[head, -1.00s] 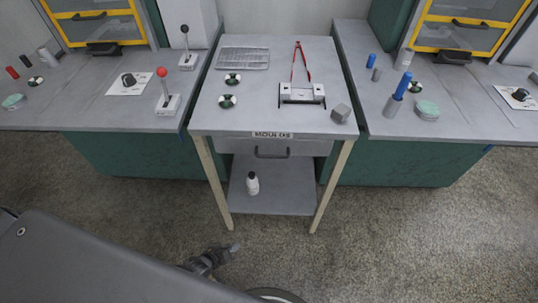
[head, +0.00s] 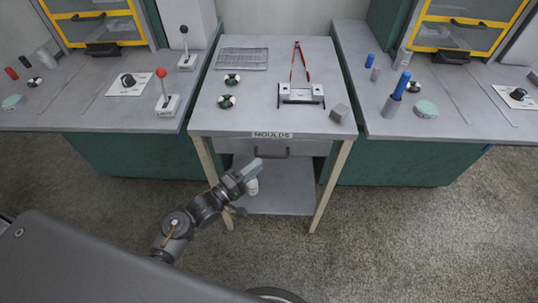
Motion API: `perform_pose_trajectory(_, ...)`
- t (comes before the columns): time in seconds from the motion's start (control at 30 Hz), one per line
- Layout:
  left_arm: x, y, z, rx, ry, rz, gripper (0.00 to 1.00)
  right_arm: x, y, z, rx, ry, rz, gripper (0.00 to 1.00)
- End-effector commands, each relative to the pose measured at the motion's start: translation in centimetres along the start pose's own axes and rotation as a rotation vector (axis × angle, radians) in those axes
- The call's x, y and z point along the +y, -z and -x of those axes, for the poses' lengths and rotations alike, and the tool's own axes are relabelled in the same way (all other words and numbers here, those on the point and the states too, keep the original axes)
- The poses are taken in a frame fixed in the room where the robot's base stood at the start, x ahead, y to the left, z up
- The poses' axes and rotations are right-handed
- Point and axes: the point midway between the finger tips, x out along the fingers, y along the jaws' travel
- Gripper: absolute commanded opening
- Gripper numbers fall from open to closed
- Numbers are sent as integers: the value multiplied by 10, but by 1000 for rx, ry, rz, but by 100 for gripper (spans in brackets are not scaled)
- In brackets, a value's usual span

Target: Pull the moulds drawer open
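The moulds drawer (head: 312,148) is a grey front under the top of the middle table, below a white label reading MOULDS (head: 273,135). It looks shut. Its dark bar handle (head: 270,154) is near the middle of the front. My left gripper (head: 253,168) is in front of the table, just below and left of the handle in the picture, and seems apart from it. Its fingers point up and right. They look like one block from here, so I cannot tell the gap. My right gripper is not in view.
A white bottle (head: 252,187) on the lower shelf (head: 280,195) is partly hidden behind my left gripper. The floor at right is clear.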

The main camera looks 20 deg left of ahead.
Motion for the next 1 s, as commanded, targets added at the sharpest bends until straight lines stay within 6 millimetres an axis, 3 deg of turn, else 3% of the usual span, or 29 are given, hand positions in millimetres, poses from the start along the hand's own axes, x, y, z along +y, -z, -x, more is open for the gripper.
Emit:
perform_pose_trajectory(0.1, 1, 0, -24, 1, -1, 0, 32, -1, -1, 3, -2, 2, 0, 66)
perform_pose_trajectory(0.3, 0, 0, -51, 0, 0, 0, 32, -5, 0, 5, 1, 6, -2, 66)
perform_pose_trajectory(0.73, -1, 0, -61, 0, 2, -1, 32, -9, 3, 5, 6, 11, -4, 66)
perform_pose_trajectory(1.0, -1, 0, -61, 0, 2, -1, 0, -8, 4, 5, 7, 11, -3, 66)
